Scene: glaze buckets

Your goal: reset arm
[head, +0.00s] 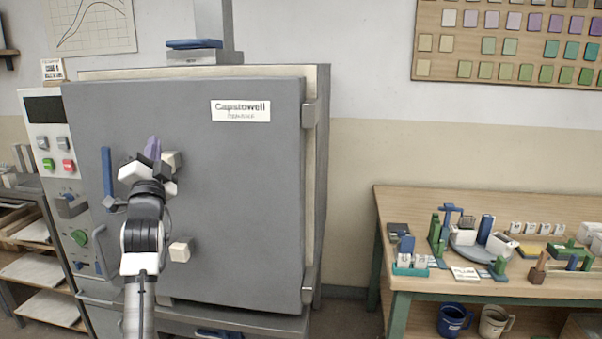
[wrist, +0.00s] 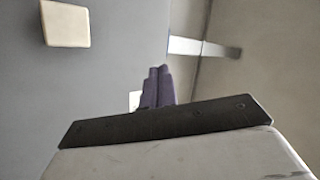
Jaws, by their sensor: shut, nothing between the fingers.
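My gripper (head: 153,146) is in front of the grey kiln door (head: 245,175) in the head view, with my arm reaching up from the bottom. Its purple fingers also show in the wrist view (wrist: 158,86), close together with nothing between them. A blue upright handle (head: 107,172) is just left of my gripper. A cream block (head: 181,250) is on the door, lower right of my gripper. Another pale block, partly hidden, shows just right of the fingers. The kiln door appears closed. I cannot tell whether my gripper touches the door.
A control panel (head: 61,165) is left of the door. At right, a wooden workbench (head: 420,281) carries blue, green and white items. Two buckets, one blue (head: 453,319) and one pale (head: 494,321), are beneath it. Bare wall (head: 350,190) separates kiln and bench.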

